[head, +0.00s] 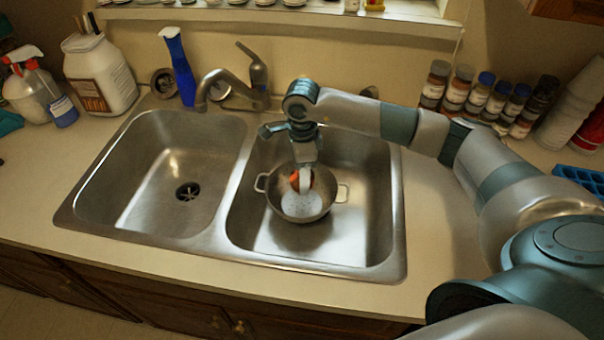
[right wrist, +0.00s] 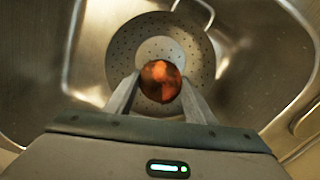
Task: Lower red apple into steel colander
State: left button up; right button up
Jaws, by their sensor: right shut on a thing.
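The steel colander (head: 318,206), with two loop handles and small holes, sits in the right sink basin; its perforated wall also fills the upper middle of the right wrist view (right wrist: 203,57). The red apple (right wrist: 160,80) is between the fingertips of my right gripper (right wrist: 160,93), which is shut on it. In the head view the apple (head: 294,180) is partly hidden by my right gripper (head: 302,178) and appears over the colander's bowl. I cannot tell whether the apple touches the colander. My left gripper is not in view.
The left basin (head: 150,185) is empty, with a divider between the basins. The faucet (head: 225,85) stands behind.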

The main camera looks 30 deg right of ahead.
jog(key=shift+f+b, duration=0.65)
jog(key=shift+f, duration=0.2)
dwell(0.4)
jog(key=shift+f+b, duration=0.65)
jog(key=shift+f, duration=0.05)
dwell(0.5)
jog(key=o, duration=1.2)
jog(key=shift+o, duration=0.2)
